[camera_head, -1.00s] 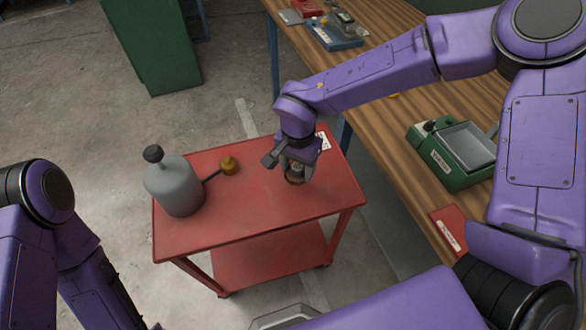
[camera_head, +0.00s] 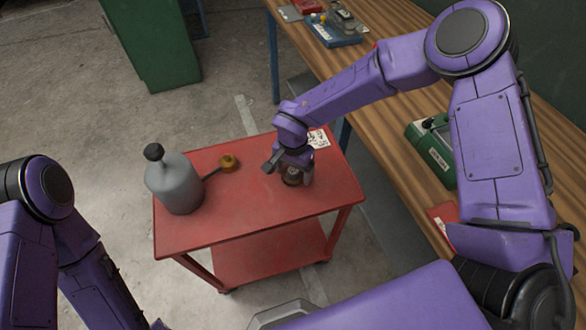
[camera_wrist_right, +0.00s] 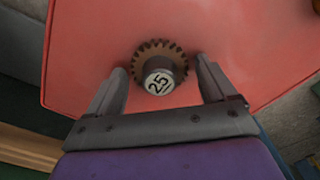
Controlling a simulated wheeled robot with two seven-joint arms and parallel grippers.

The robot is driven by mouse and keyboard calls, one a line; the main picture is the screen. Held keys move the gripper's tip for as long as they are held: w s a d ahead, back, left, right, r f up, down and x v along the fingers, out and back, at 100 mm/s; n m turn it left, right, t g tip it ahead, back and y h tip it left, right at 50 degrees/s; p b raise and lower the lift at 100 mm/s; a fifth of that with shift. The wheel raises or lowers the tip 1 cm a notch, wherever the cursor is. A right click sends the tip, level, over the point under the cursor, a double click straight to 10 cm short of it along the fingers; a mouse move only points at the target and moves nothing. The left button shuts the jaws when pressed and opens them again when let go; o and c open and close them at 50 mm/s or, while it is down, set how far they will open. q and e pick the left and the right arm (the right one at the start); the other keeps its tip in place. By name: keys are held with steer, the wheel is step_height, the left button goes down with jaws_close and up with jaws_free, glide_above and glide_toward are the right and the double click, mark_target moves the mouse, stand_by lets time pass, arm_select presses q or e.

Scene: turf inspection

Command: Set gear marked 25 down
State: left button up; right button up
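The gear marked 25 (camera_wrist_right: 160,80) is a brown toothed wheel with a grey hub, its number facing the right wrist camera. It also shows in the head view, partly hidden by my gripper (camera_head: 292,178). It appears to rest on the red cart top (camera_head: 250,218). My right gripper (camera_wrist_right: 160,82) is open, one finger on each side of the hub, with a visible gap on both sides. In the head view my right gripper (camera_head: 288,168) is over the right half of the cart. Of my left arm only links show; its gripper is out of view.
A grey oil can (camera_head: 176,185) with a black cap and a brass-coloured part (camera_head: 229,162) stand on the cart's left half. A white label (camera_head: 318,138) lies at its back right. A wooden bench (camera_head: 405,107) with a green box (camera_head: 432,150) runs along the right. The cart's front is clear.

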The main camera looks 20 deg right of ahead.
mark_target(293, 170)
step_height(293, 170, up, 12)
steer(key=shift+r+b, duration=0.2)
steer(key=shift+b, duration=0.1)
stand_by(0.4)
